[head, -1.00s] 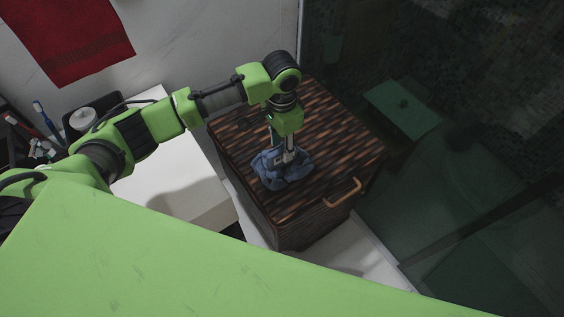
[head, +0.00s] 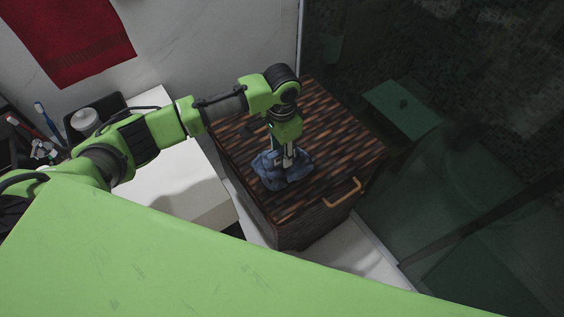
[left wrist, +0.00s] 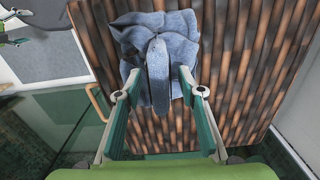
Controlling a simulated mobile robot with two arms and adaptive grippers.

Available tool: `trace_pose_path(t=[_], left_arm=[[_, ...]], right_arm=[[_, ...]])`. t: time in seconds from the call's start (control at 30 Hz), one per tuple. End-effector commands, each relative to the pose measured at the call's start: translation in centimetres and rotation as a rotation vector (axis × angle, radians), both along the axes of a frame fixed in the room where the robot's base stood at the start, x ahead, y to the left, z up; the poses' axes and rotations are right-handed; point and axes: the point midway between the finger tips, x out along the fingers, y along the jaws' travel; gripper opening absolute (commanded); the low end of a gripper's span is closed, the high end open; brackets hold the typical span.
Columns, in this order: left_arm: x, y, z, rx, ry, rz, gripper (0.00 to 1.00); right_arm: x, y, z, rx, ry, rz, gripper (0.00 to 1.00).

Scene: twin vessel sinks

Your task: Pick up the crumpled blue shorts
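The crumpled blue shorts (head: 270,174) lie in a heap on the dark striped wooden top (head: 340,140) of a cabinet. They also show at the top of the left wrist view (left wrist: 160,35). My left gripper (head: 284,160) points down over the shorts, its lower end overlapping them in the head view. In the left wrist view the two fingers (left wrist: 158,78) are spread apart, with a raised fold of the shorts between them. I cannot tell whether the fingertips touch the cloth. My right gripper is not in view.
The cabinet has a copper-coloured handle (head: 343,193) at its front. A white counter (head: 180,185) with a toothbrush (head: 42,112) and a dark tray lies to the left. A red towel (head: 70,35) hangs on the wall. Dark glass stands to the right.

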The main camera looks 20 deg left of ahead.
Motion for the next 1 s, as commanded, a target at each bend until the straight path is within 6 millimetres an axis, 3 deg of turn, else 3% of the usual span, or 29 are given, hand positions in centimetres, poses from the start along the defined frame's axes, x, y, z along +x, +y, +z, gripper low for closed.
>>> trace_pose_path(t=[0.43,0.47,0.6,1.0], left_arm=[[-0.03,0.01,-0.21,0.001,0.001,0.000,0.36],[-0.03,0.01,-0.21,0.001,0.001,0.000,0.34],[-0.03,0.01,-0.20,0.001,0.001,0.000,0.00],[0.05,0.02,-0.14,0.000,-0.001,0.000,0.00]], right_arm=[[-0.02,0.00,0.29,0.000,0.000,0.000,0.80],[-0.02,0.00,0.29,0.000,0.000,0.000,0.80],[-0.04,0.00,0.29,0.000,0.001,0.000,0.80],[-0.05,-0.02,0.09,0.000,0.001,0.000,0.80]])
